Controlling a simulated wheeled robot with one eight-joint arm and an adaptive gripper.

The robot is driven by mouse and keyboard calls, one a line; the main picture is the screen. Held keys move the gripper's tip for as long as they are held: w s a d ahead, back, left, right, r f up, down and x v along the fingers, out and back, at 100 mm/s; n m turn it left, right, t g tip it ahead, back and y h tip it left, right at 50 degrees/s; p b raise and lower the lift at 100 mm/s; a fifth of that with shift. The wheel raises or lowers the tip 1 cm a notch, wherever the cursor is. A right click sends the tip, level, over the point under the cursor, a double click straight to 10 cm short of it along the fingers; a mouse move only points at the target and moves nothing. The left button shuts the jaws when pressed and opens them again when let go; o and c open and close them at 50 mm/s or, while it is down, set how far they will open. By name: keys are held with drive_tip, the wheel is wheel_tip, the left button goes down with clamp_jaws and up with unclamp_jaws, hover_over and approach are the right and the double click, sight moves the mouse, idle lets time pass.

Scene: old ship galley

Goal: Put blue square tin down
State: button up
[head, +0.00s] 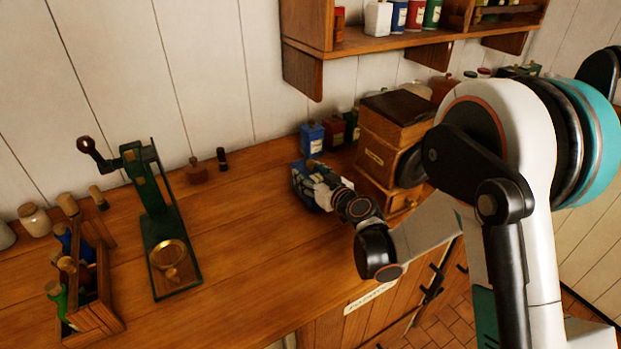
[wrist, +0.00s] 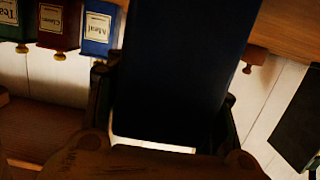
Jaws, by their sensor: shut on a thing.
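My gripper (head: 318,188) is shut on a dark blue square tin (wrist: 180,75), with one dark finger on each side of it in the wrist view (wrist: 166,112). In the head view the held tin (head: 301,178) is mostly hidden by my gripper. It is over the wooden counter, left of the wooden box. I cannot tell whether its base touches the counter.
A blue tin (head: 312,138) labelled Meal, a red tin (head: 334,133) and a green tin (wrist: 10,22) stand in a row behind. The wooden box (head: 380,145) is close on the right. A green scale-like device (head: 160,220) stands left. The counter (head: 235,215) between is clear.

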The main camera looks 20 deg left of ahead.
drive_tip(key=shift+f, duration=0.1)
drive_tip(key=o, duration=1.3)
